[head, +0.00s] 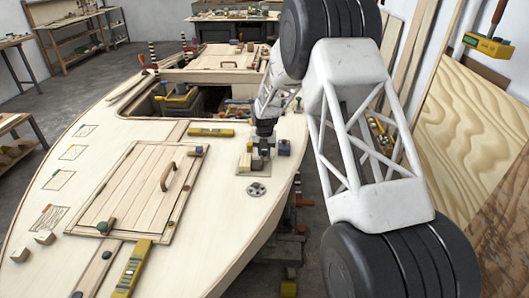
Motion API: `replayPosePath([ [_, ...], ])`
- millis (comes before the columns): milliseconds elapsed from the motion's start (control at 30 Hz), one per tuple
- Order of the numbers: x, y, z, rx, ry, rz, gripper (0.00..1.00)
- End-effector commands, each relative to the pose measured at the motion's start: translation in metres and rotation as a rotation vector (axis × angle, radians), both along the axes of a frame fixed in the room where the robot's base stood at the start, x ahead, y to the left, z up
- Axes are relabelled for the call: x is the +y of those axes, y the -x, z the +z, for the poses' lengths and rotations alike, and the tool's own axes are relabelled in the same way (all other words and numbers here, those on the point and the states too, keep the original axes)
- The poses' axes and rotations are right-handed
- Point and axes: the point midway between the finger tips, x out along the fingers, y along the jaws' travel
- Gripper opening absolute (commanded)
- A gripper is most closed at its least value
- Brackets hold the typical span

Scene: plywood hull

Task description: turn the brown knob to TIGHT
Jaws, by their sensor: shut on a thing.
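My gripper (263,146) is at the right side of the pale plywood deck, pointing down over a small pale mounting plate (245,171). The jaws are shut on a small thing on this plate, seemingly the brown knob. The gripper and its dark fingers cover most of the knob, so its turn and any TIGHT mark cannot be read from here.
A small blue-topped block (284,147) stands just right of my gripper. A round grey fitting (257,189) lies in front. A plank hatch with a brown handle (168,177) and a yellow level (211,132) are to the left. An open hatchway (150,103) is behind.

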Motion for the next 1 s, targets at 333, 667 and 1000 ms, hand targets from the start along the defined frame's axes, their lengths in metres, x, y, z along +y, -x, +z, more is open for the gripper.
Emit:
replayPosePath([
  [333, -0.0004, -0.0001, 0.0001, 0.000, 0.000, -0.162, 0.03],
  [667, -0.0003, 0.0002, -0.0002, 0.001, 0.001, -0.416, 0.03],
  [1000, -0.0002, 0.0003, 0.0001, 0.001, 0.001, -0.602, 0.03],
])
